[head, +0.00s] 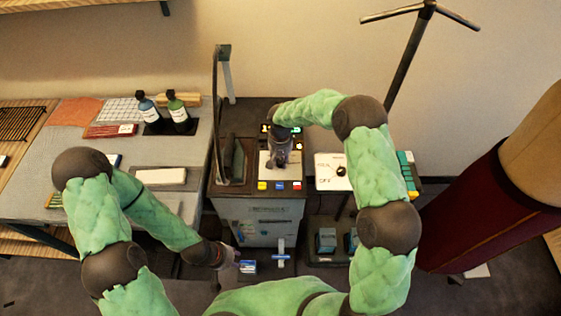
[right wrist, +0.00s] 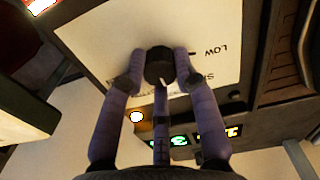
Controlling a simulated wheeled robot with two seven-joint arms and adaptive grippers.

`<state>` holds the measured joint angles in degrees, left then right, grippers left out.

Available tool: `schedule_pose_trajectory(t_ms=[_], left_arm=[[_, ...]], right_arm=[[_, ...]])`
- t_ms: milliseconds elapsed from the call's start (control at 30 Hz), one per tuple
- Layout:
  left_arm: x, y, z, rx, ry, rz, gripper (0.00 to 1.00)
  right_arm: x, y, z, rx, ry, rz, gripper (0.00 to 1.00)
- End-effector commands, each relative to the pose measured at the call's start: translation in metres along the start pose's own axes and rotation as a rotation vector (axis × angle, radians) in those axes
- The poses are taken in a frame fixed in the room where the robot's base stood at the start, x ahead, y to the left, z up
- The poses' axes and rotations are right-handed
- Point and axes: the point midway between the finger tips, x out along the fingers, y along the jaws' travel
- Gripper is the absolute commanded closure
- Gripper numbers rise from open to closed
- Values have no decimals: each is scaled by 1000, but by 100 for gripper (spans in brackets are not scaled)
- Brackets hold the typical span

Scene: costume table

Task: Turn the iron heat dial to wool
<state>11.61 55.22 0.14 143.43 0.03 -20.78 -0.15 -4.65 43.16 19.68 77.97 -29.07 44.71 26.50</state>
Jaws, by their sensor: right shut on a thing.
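The iron heat dial is a dark round knob (right wrist: 158,66) on a white panel, seen in the right wrist view. Printing beside it reads "LOW", with a partly hidden word starting with S. The word wool is not readable. My right gripper (right wrist: 160,82) is shut on the knob, its fingers around the sides. In the head view my right gripper (head: 276,160) reaches down onto the white panel (head: 293,172) of the grey cabinet and hides the dial. My left gripper (head: 234,260) hangs low in front of the cabinet, its fingers too small to read.
A second white panel (head: 328,182) with a black knob (head: 341,171) stands right of the cabinet. Coloured buttons (head: 280,186) line the cabinet's front edge. Two bottles (head: 178,112) stand on the left table. A blue-and-white box (head: 248,267) is beside my left gripper.

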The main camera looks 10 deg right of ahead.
Motion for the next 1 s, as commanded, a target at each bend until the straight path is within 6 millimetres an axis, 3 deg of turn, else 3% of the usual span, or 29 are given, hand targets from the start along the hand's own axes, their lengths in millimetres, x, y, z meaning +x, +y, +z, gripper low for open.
schedule_pose_trajectory(t_ms=[533,567,633,1000], left_arm=[[2,-1,0,0,0,0,60],[2,-1,0,0,0,0,60],[2,-1,0,0,0,0,60],[2,-1,0,0,0,0,60]], right_arm=[[1,0,1,26,-2,0,100],[1,0,1,26,-2,0,67],[1,0,1,25,-2,0,47],[-2,0,0,25,0,0,46]])
